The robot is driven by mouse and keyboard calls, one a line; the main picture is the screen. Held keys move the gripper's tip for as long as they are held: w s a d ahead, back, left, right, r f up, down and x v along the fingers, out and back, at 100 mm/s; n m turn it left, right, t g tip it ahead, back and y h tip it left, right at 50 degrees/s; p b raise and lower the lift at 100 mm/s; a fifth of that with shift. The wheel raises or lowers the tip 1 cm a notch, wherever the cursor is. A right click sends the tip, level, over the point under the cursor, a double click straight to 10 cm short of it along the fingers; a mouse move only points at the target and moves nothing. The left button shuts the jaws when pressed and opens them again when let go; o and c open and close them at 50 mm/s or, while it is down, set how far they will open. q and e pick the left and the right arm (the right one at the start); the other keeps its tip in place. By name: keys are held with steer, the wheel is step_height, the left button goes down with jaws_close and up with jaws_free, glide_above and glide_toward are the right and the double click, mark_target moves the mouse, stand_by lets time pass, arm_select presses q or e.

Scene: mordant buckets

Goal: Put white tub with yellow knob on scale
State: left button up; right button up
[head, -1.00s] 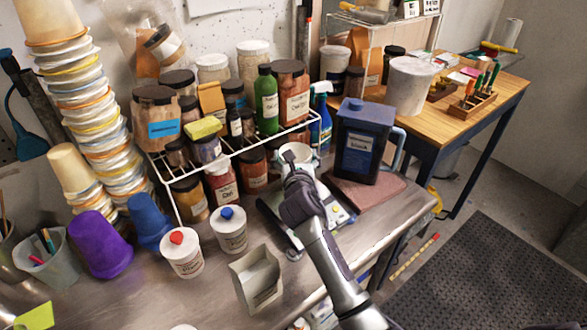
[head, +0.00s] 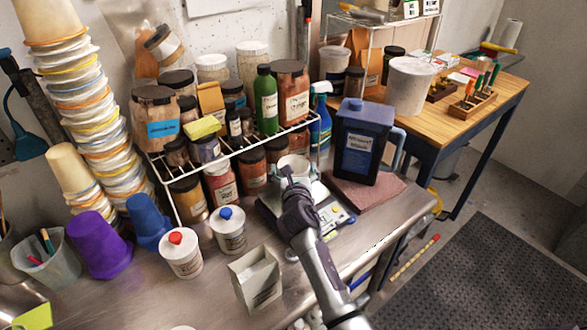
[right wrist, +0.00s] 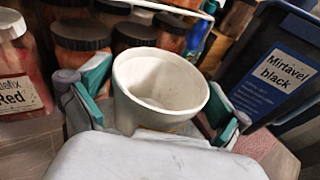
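A white tub (head: 294,164) with an open, empty-looking top is in my right gripper (head: 288,174), over the back part of the scale (head: 333,214). In the right wrist view the tub (right wrist: 160,85) sits between the two green-padded fingers, which appear to press its sides. No yellow knob shows on it. My gripper and arm hide much of the scale, and I cannot tell whether the tub's base touches it. My left gripper is not in view.
A red-knobbed tub (head: 180,254), a blue-knobbed tub (head: 229,231) and an open white carton (head: 256,279) stand left of the arm. A wire rack (head: 240,152) of jars is behind. A dark blue canister (head: 358,142) stands on the right.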

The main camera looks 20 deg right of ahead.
steer(key=shift+r, duration=0.25)
steer(key=shift+s+a+f, duration=0.1)
steer(key=shift+s, duration=0.25)
steer(key=v, duration=1.1)
steer(key=shift+s, duration=0.15)
